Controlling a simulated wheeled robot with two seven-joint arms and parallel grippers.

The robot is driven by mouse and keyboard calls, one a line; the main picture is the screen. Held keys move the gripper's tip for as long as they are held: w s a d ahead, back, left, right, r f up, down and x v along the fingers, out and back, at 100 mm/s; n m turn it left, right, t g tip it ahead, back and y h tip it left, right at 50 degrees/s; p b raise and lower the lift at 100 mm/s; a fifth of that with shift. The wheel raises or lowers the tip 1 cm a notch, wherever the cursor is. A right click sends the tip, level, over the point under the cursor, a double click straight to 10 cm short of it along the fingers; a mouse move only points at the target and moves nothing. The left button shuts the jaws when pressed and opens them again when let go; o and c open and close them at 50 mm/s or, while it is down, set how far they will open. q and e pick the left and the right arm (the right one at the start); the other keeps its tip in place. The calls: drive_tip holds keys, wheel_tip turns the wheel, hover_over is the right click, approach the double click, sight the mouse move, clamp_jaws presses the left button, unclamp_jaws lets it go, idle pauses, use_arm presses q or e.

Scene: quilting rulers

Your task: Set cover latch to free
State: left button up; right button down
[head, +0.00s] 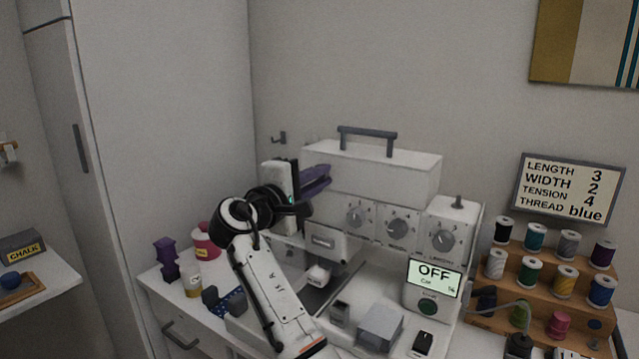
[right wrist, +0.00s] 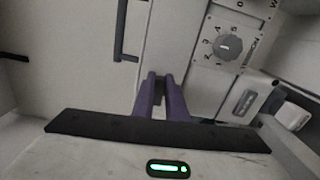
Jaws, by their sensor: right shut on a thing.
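The white sewing machine (head: 378,279) stands on the table, its top under a white box-shaped cover (head: 385,172) with a dark handle (head: 367,141). My right gripper (head: 322,178) is at the left end of the cover's front. Its purple fingers are shut on a small dark part, which looks like the cover latch (right wrist: 159,86); it shows between the fingertips in the right wrist view. The fingers hide most of this part, so I cannot tell its setting. My left gripper is not in view.
Three dials (head: 397,225) line the machine's front below the cover, and a screen (head: 434,277) reads OFF. A wooden rack (head: 538,265) of thread spools stands right. A sign (head: 569,188) lists settings. A pink spool-like item (head: 205,243) and small containers stand left.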

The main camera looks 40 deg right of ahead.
drive_tip(key=shift+f+m, duration=0.15)
drive_tip(key=shift+m, duration=0.35)
drive_tip(key=c, duration=1.8)
unclamp_jaws()
drive_tip(key=shift+o, duration=0.2)
drive_tip(key=b+v, duration=0.1)
drive_tip(key=v, duration=0.9)
drive_tip(key=shift+a, duration=0.25)
